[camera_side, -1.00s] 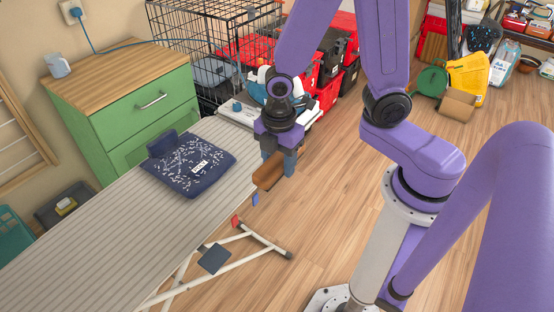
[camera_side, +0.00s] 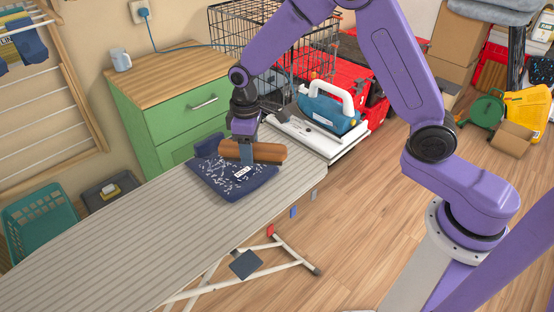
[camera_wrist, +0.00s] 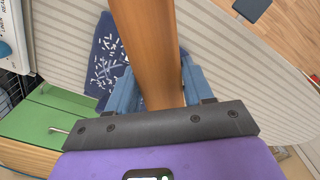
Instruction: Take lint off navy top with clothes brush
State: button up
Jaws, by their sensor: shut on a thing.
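The navy top (camera_side: 232,186) lies folded on the striped ironing board (camera_side: 150,225), with white lint over it and a small white label. My gripper (camera_side: 246,153) is shut on the brown wooden clothes brush (camera_side: 267,152) and is over the far part of the top. The brush lies roughly level; I cannot tell whether it touches the cloth. In the wrist view the brush (camera_wrist: 150,45) runs between the blue fingers and covers part of the top (camera_wrist: 104,50). The brush's underside is hidden.
An iron with a white handle (camera_side: 333,106) rests on a white stand at the board's far end. A green drawer cabinet (camera_side: 185,118) with a mug (camera_side: 121,60) stands behind the board. A black wire crate (camera_side: 275,45) is beyond. The board's near part is clear.

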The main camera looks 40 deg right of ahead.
jog(key=shift+w+d+f+m, duration=0.3)
jog(key=shift+w+f+m, duration=0.5)
jog(key=shift+w+m, duration=0.75)
jog(key=shift+w+d+f+m, duration=0.35)
jog(key=shift+w+f+m, duration=0.6)
jog(key=shift+w, duration=1.25)
jog(key=shift+w+d+f+m, duration=0.3)
jog(key=shift+w+f+m, duration=0.4)
jog(key=shift+w+m, duration=0.9)
jog(key=shift+w+n, duration=0.25)
jog(key=shift+n, duration=0.05)
jog(key=shift+a, duration=0.1)
send_over(217, 182)
jog(key=shift+a+f, duration=0.1)
jog(key=shift+f, duration=2.25)
jog(key=shift+f, duration=0.6)
